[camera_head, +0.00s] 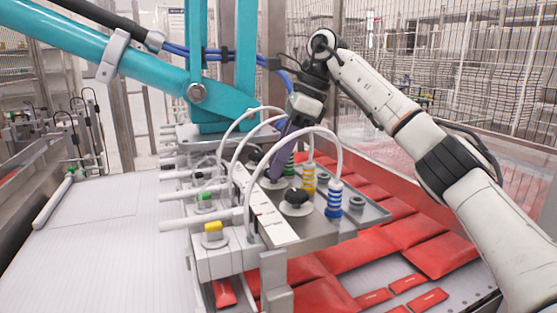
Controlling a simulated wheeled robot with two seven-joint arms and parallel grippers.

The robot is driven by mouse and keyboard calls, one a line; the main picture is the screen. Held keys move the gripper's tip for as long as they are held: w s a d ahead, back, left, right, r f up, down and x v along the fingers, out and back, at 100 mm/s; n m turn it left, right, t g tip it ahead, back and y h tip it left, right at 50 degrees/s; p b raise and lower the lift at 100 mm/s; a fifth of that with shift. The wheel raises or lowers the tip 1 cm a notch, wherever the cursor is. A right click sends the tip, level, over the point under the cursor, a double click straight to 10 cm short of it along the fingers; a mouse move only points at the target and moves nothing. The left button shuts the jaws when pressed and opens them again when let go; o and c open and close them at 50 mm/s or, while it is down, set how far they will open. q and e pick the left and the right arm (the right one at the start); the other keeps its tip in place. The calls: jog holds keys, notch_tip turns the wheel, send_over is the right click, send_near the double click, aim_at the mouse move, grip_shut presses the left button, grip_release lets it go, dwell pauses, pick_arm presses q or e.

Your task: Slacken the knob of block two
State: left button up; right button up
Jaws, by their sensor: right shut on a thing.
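My right gripper (276,170) comes down from behind on purple fingers, at the metal plate (345,232) of the picker. It is shut on a knob that its fingers mostly hide; I cannot read which block this is. A black knob (296,196) on a round pale base stands free, nearer the camera on the same plate. Bellows suction cups in blue (333,201), yellow (307,179) and green (289,166) line the plate's right side. My left gripper is not in view.
White hoses (312,130) arch over the plate close to my right gripper. A teal picker arm (110,50) hangs above at the left. Red packets (410,232) lie below at the right. A white conveyor belt (90,225) lies clear at the left.

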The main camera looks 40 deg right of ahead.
jog(key=shift+w+n+g, duration=0.1)
jog(key=shift+n+g, duration=0.3)
jog(key=shift+n, duration=0.7)
jog(key=o, duration=1)
jog(key=shift+d, duration=0.1)
jog(key=shift+o, duration=0.2)
